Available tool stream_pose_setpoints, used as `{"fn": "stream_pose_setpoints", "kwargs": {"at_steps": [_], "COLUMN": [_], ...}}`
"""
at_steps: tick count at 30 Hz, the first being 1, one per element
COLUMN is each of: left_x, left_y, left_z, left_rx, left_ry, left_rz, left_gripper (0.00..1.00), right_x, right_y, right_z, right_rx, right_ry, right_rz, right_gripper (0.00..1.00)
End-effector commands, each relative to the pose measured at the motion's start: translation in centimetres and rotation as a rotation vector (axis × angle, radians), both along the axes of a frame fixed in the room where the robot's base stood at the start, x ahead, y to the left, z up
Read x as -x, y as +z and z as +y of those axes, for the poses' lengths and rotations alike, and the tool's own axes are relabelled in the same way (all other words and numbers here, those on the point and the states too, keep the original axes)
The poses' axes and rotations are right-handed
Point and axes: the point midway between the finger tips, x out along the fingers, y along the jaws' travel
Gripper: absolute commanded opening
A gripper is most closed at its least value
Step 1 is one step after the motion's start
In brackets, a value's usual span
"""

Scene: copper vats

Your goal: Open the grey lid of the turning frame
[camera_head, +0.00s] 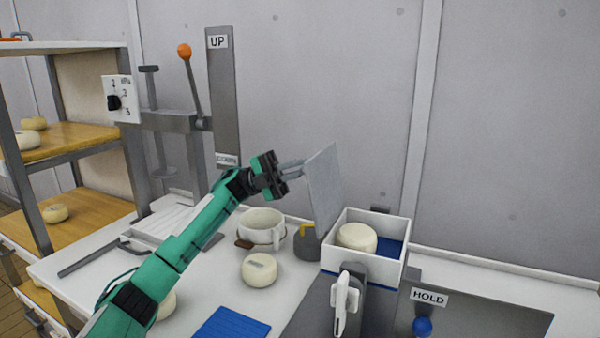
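The turning frame (332,262) is a white open-topped box on the right part of the table. A round pale cheese (357,237) and a blue patch show inside it. Its grey lid (322,195) stands raised, steeply tilted, above the left side of the box, so the box's top is uncovered. My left gripper (300,166) reaches in from the left, and its fingertips are at the lid's left face. They look close together, but I cannot tell if they grip the lid or only touch it. My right gripper is not in view.
A white pot (262,227), a dark weight with a yellow handle (307,245) and a cheese (259,270) stand left of the frame. A blue mat (232,325) lies in front. A HOLD sign (429,297) and blue knob (422,326) are at right. A lever press (222,100) stands behind.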

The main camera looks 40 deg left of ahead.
Motion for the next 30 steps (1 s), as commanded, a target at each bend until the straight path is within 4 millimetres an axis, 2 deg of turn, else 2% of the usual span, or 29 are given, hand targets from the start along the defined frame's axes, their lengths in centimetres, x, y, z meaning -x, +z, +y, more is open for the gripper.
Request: {"fn": "stream_pose_setpoints", "kwargs": {"at_steps": [6,17,18,21,30], "left_x": [0.04,0.04,0.04,0.04,0.07], "left_y": [-0.2,-0.18,-0.18,-0.18,-0.27], "left_z": [0.14,0.15,0.15,0.15,0.31], "left_rx": [0.015,0.016,0.016,0.015,0.015], "left_ry": [0.0,-0.001,0.0,0.0,0.0], "left_rz": [-0.003,-0.003,-0.003,-0.004,-0.004], "left_gripper": [0.0,0.0,0.14,0.32,0.32], "right_x": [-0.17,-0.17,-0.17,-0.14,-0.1], "right_y": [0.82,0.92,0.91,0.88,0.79], "right_z": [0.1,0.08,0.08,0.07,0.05], "right_rx": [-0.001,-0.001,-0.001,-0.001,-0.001], "right_ry": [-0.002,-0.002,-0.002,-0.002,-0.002], "right_rz": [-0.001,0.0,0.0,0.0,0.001], "right_gripper": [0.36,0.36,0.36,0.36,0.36]}}
